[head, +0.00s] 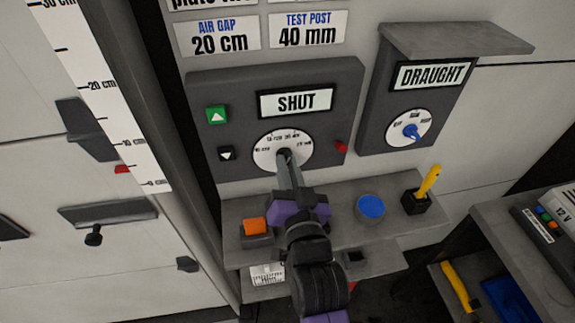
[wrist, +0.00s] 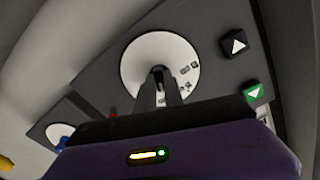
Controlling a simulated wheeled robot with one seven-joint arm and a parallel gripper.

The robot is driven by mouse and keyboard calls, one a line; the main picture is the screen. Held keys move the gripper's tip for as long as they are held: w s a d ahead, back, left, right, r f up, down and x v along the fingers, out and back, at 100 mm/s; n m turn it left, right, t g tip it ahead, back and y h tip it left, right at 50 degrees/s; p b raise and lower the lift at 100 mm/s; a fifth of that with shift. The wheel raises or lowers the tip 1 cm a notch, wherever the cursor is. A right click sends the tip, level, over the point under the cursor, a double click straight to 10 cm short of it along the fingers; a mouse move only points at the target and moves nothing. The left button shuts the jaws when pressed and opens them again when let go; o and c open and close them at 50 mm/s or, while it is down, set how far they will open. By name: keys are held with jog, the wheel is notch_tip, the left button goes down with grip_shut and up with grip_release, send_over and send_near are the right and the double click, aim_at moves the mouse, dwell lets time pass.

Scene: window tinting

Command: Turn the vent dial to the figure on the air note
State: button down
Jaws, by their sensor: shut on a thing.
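A round white dial (head: 267,153) with small black figures around its rim sits on a dark grey panel, under a display reading SHUT (head: 291,102). My gripper (head: 286,168) is shut on the dial's dark centre knob (head: 283,153) and hides part of the lower dial. In the wrist view the fingers (wrist: 165,92) meet the knob (wrist: 159,74) at the middle of the white dial (wrist: 140,60). The small figures are too blurred to read surely. A second dial (head: 407,128) with a blue knob sits under a DRAUGHT label (head: 431,75). A note (head: 219,36) reads AIR GAP 20 cm.
A TEST POST 40 mm note (head: 307,30) hangs beside the air note. Green (head: 217,115) and black (head: 227,154) arrow buttons and a red knob (head: 341,147) flank the dial. A shelf below holds an orange block (head: 255,226), a blue disc (head: 371,206) and a yellow-handled tool (head: 428,181).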

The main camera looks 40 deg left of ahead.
jog(key=shift+f, duration=0.1)
jog(key=c, duration=1.4)
grip_release()
jog(key=shift+c, duration=0.2)
jog(key=b+v, duration=0.2)
jog(key=v, duration=0.6)
